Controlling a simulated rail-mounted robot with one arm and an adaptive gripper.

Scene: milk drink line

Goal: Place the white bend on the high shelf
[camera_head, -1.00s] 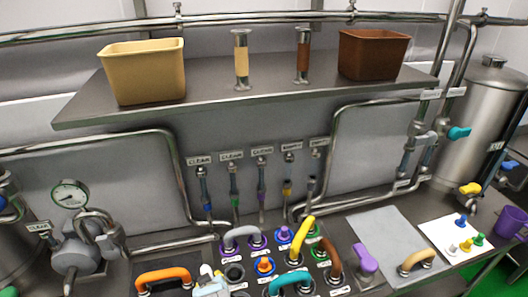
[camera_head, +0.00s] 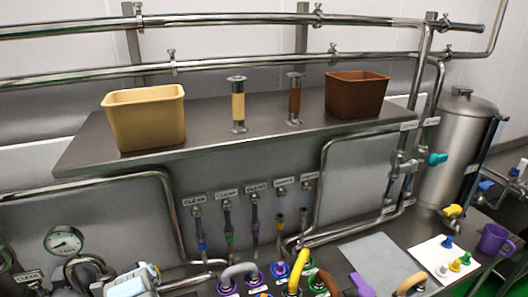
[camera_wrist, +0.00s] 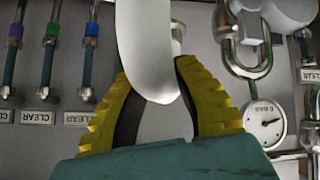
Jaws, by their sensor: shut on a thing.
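The white bend (camera_wrist: 150,45) is between the yellow ribbed fingers of my gripper (camera_wrist: 154,80) in the wrist view. My gripper is shut on it. One rounded end hangs between the fingers, and a pale fitting shows behind it. The rest of the bend runs out of the top of the picture. In the head view, a pale blue and white part of my arm shows at the bottom left, below the shelf; the bend is hard to make out there. The high shelf (camera_head: 255,116) is a steel ledge across the wall.
The shelf holds a cream bin (camera_head: 145,118), two sample cylinders (camera_head: 238,105) (camera_head: 294,99) and a brown bin (camera_head: 356,94). Bare shelf lies between them. Pipes and labelled valves line the wall below. A gauge (camera_head: 64,241) is at left. Coloured bends stand on the bench.

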